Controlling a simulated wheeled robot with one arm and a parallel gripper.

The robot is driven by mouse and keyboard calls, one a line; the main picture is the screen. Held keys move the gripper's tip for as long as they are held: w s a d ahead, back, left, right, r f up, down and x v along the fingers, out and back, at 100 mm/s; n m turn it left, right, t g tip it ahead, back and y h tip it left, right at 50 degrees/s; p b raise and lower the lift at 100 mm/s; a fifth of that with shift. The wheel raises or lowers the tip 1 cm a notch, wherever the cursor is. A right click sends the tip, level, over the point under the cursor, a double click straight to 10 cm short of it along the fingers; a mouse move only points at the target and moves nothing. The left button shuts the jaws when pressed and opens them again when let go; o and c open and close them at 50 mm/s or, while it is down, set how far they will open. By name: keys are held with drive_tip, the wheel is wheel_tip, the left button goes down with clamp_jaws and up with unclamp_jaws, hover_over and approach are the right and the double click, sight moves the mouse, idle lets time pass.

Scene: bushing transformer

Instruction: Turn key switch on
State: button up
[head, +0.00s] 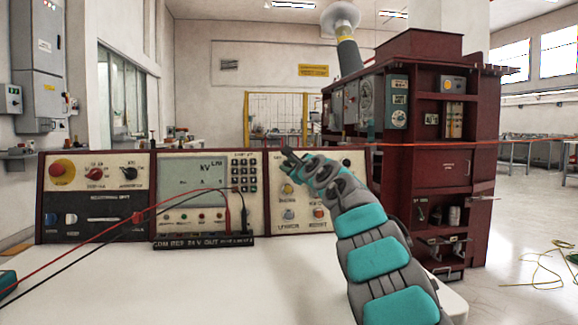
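A control panel (153,168) with dark red edges stands on a white table. Its left section has a large red button (62,168), a red knob (95,174) and a black knob (129,173). Its right section has several small controls, among them a yellowish one (288,190) and an orange-red one (320,212). I cannot tell which control is the key switch; the labels are too small to read. My gripper (287,155) is in front of the top of the right section, pointing up and left. My wrist and arm hide part of that section. I see nothing held, but cannot tell the fingers' opening.
Red and black leads (120,226) run across the white table (200,285) to the panel's middle. A dark red transformer cabinet (455,170) stands behind at right. Yellow cable (545,265) lies on the floor at right. The table's front is mostly clear.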

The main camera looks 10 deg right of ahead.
clamp_jaws()
drive_tip(key=shift+m, duration=0.4)
drive_tip(key=m+h+p, duration=0.1)
drive_tip(key=m, duration=0.3)
drive_tip(key=shift+a+t, duration=0.1)
drive_tip(key=shift+t, duration=0.3)
drive_tip(key=m+h+p, duration=0.1)
drive_tip(key=m, duration=0.1)
drive_tip(key=m+h, duration=0.1)
drive_tip(key=m, duration=0.2)
drive_tip(key=shift+r+t+p, duration=0.1)
drive_tip(key=shift+t+p, duration=0.2)
drive_tip(key=shift+p, duration=0.05)
drive_tip(key=m+h+p, duration=0.1)
drive_tip(key=m+p, duration=0.1)
drive_tip(key=m, duration=0.2)
drive_tip(key=m+h+p, duration=0.2)
drive_tip(key=m, duration=0.2)
drive_tip(key=shift+a+r+h, duration=0.1)
drive_tip(key=shift+a+h, duration=0.05)
drive_tip(key=shift+h, duration=0.15)
drive_tip(key=shift+m+g+h+p, duration=0.35)
drive_tip(key=shift+m+p, duration=0.4)
drive_tip(key=shift+m, duration=0.45)
drive_tip(key=shift+m+g+h+p, duration=0.35)
drive_tip(key=shift+m+p, duration=0.4)
drive_tip(key=shift+m, duration=0.45)
